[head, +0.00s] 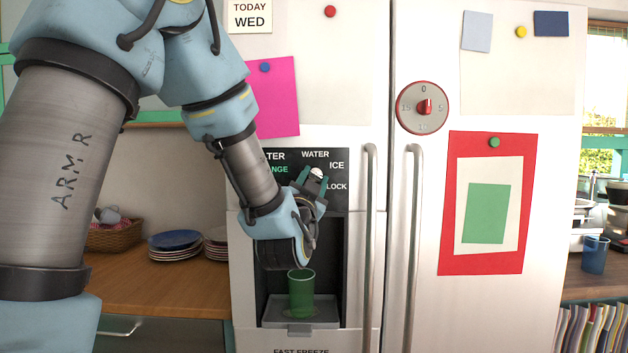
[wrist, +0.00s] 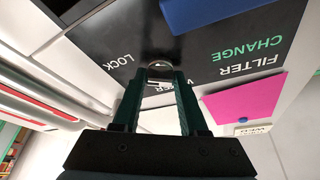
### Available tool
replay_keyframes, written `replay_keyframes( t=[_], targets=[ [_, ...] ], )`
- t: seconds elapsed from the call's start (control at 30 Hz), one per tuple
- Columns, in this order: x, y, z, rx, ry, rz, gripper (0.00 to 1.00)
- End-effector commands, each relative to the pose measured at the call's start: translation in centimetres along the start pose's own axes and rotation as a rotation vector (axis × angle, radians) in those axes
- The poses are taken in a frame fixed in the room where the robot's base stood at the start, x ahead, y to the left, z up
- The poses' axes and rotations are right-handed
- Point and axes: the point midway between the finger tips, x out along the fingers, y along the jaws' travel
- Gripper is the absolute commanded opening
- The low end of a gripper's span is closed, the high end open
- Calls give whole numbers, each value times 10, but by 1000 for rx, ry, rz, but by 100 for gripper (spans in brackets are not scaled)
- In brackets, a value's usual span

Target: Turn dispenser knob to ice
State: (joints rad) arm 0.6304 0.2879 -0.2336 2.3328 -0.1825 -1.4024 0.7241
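The dispenser panel (head: 338,200) is a dark plate on the left fridge door, with the words WATER, ICE and LOCK and a partly hidden green word. The round dispenser knob (head: 317,172) is pale and sits among these words. In the wrist view the knob (wrist: 160,68) lies between my fingertips. My gripper (head: 312,182) is at the panel with its two green fingers apart, one on each side of the knob; they also show in the wrist view (wrist: 160,82). I cannot tell whether they touch it. The knob's pointing direction is unclear.
A green cup (head: 301,294) stands on the tray (head: 273,312) in the dispenser recess, below my gripper. Two tall door handles (head: 369,250) (head: 410,250) rise to its right. A red round timer (head: 422,107) is on the right door. Plates (head: 175,246) stand on the left counter.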

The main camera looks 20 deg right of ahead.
Motion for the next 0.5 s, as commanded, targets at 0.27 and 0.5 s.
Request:
replay_keyframes(
  t=[0.27, 0.5],
  targets=[
    [0, 0, 0, 0, 0, 0, 8],
    [0, 0, 0, 0, 0, 0, 0]
  ],
)
